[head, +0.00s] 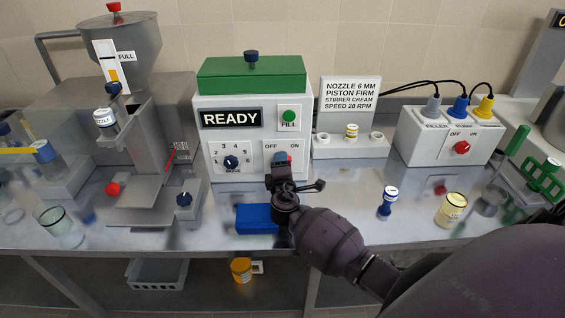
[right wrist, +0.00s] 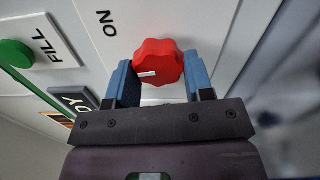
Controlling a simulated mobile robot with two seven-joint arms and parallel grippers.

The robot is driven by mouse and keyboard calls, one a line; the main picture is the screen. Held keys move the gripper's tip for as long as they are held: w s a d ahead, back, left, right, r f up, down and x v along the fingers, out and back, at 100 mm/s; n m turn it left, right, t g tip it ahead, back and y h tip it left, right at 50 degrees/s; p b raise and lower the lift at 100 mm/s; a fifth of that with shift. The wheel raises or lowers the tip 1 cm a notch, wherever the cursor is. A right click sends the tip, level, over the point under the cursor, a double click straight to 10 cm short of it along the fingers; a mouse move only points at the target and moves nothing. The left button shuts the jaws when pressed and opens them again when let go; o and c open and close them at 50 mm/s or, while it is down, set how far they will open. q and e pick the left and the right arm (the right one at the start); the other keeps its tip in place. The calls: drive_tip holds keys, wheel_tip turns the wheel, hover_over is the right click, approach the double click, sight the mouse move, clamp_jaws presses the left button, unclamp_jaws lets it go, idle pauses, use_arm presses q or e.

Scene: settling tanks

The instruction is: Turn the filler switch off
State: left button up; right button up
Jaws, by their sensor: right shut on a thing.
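The green-topped control box (head: 252,110) reads READY and has a switch marked OFF and ON low on its right side. The switch's red knob (right wrist: 158,62) has a white mark on the left part of its face in the right wrist view, not aimed straight at the ON label (right wrist: 107,23). My right gripper (right wrist: 160,85) is shut on this knob, one blue finger on each side. In the head view the gripper (head: 281,162) covers much of the knob. The OFF label is hidden in the wrist view. My left gripper is not in view.
A green FILL button (head: 289,116) sits above the switch, and a blue dial (head: 231,162) is to its left. A second box (head: 425,142) with coloured plugs and a red OFF/ON knob (head: 462,147) stands at right. A blue block (head: 256,219) lies in front.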

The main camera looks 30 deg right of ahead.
drive_tip(key=n+p, duration=0.2)
drive_tip(key=n, duration=0.3)
drive_tip(key=shift+f, duration=0.1)
drive_tip(key=shift+n, duration=0.3)
idle(0.4)
drive_tip(key=o, duration=0.9)
drive_tip(key=v, duration=1.1)
drive_tip(key=shift+b, duration=0.4)
